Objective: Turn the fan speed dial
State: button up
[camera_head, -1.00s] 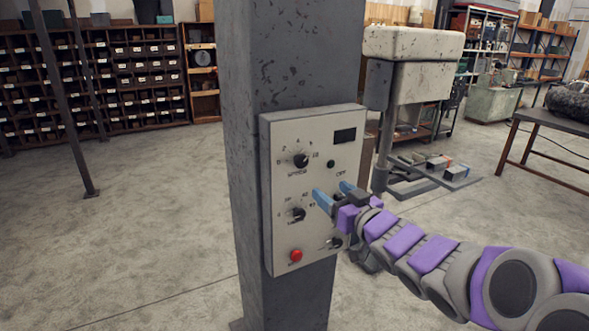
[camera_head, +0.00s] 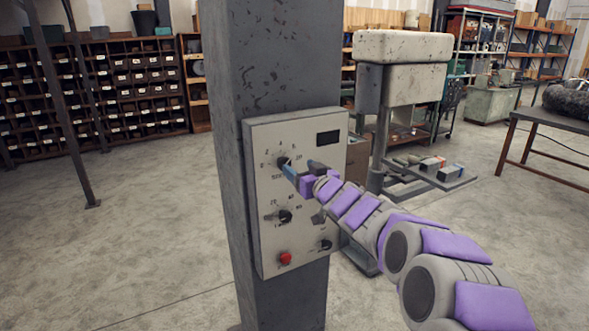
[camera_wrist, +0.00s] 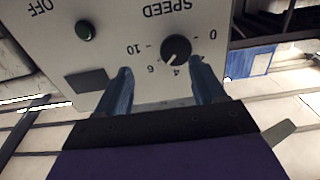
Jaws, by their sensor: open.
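A light grey control panel (camera_head: 262,235) is fixed to a dark grey pillar (camera_head: 285,60). Its upper black dial (camera_head: 284,161) has a numbered scale; in the wrist view this dial (camera_wrist: 176,48) appears upside down with the word SPEED beside it. My gripper (camera_head: 302,168) is in front of the upper dial. In the wrist view its two blue fingers (camera_wrist: 160,78) are apart, with the dial between and just beyond them, nearer the right finger. I cannot tell whether a finger touches the dial. The gripper partly covers the panel right of the dial.
Lower on the panel are a second black dial (camera_head: 285,216), a red button (camera_head: 285,258) and a small black knob (camera_head: 325,244). A machine with a pale head (camera_head: 402,47) stands behind my arm on the right.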

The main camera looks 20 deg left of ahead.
aim_at(281, 169)
jog(key=shift+g, duration=0.3)
jog(key=a, duration=0.2)
jog(key=a+f, duration=0.1)
jog(key=a, duration=0.3)
jog(key=shift+w+a+f, duration=0.15)
jog(key=shift+w+a, duration=0.15)
jog(key=shift+w, duration=0.05)
jog(key=d, duration=0.2)
jog(key=d+r, duration=0.1)
jog(key=shift+d, duration=0.35)
jog(key=c, duration=0.4)
jog(key=shift+d, duration=0.1)
jog(key=shift+c, duration=1.2)
jog(key=shift+s+a+r, duration=0.15)
jog(key=shift+s+a, duration=0.2)
jog(key=c, duration=0.3)
jog(key=shift+s+r, duration=0.1)
grip_shut()
jog(key=shift+c, duration=1.5)
grip_release()
jog(key=shift+s+a+r, duration=0.1)
jog(key=shift+a, duration=0.05)
